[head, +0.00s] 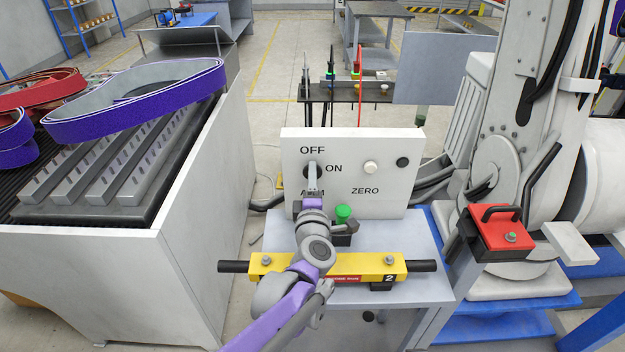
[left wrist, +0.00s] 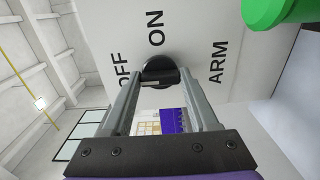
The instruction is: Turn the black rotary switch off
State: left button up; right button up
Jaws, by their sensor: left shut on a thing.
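The black rotary switch (head: 307,171) is on a white upright panel (head: 380,147) with the printed labels OFF, ON and ARM around it. It also shows in the left wrist view (left wrist: 159,66). My left gripper (head: 313,174) reaches up to the panel from the front. In the left wrist view its two fingers stand on either side of the black knob, shut on it. The fingers partly cover the knob, and I cannot tell which label it points at. My right gripper is in neither view.
A green button (head: 343,213) sits below the switch, close to my left wrist. A white button (head: 370,167) and a black knob (head: 402,162) are to the right. A yellow bar (head: 350,262) with black handles lies in front, under my left arm.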

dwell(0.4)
pick_arm(q)
jog(key=o, duration=1.4)
jog(key=s, duration=1)
jog(key=shift+s, duration=0.4)
jog(key=shift+r, duration=0.1)
